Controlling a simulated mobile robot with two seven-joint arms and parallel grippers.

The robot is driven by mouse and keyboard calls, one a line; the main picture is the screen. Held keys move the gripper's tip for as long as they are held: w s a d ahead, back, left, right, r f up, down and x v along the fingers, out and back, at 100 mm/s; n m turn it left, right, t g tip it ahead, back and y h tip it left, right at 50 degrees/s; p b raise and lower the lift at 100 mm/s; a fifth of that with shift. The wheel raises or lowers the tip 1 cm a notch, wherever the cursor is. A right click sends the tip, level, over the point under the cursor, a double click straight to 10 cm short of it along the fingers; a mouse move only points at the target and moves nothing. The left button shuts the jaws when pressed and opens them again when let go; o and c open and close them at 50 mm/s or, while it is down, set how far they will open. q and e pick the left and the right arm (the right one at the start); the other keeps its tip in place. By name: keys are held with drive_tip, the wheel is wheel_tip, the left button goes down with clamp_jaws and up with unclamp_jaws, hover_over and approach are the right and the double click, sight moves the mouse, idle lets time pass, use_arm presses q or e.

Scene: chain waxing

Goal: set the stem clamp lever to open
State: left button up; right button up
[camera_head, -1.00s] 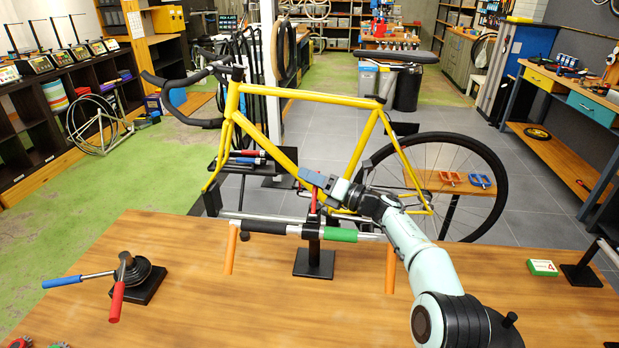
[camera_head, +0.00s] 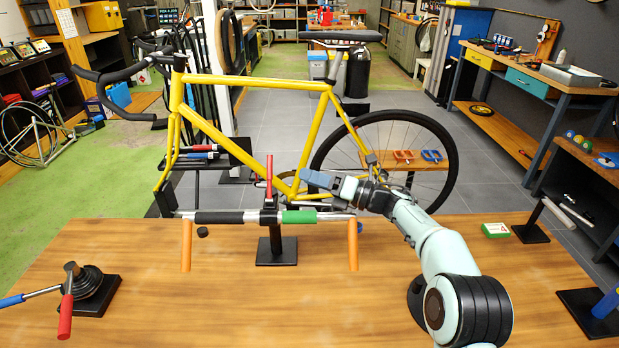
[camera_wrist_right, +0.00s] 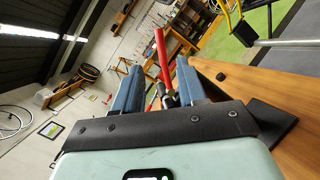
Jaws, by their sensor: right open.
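The stem clamp stands on a black post and base (camera_head: 277,250) on the wooden table. Its red lever (camera_head: 269,169) points straight up above the horizontal bar, which has a black sleeve (camera_head: 220,217) and a green sleeve (camera_head: 299,216). My right gripper (camera_head: 306,178) is just right of the lever in the head view, apart from it, with its fingers toward it. In the right wrist view, the blue fingers of the right gripper (camera_wrist_right: 158,82) are spread, and the red lever (camera_wrist_right: 161,55) shows beyond the gap between them. My left gripper is not in view.
Orange grips (camera_head: 186,245) hang from the bar's ends. A yellow bicycle frame (camera_head: 250,83) stands behind the table. A black round fixture with red and blue handles (camera_head: 90,289) sits at the left. The table's middle front is clear.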

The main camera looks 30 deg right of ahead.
sight(270, 178)
drive_tip(key=a+m+h+p, duration=0.1)
drive_tip(key=h, duration=0.1)
drive_tip(key=s+a+r+t+h+p, duration=0.1)
drive_tip(key=h, duration=0.1)
drive_tip(key=s+a+m+h+p, duration=0.1)
drive_tip(key=h, duration=0.1)
drive_tip(key=shift+a+r+m+t+p, duration=0.3)
drive_tip(key=shift+r+t+p, duration=0.05)
drive_tip(key=shift+t+p, duration=0.05)
drive_tip(key=shift+w+a+f+h, duration=0.1)
drive_tip(key=shift+a+f+h, duration=0.05)
drive_tip(key=shift+h, duration=0.25)
drive_tip(key=p+x, duration=0.4)
drive_tip(key=x, duration=0.9)
drive_tip(key=shift+f, duration=0.1)
clamp_jaws()
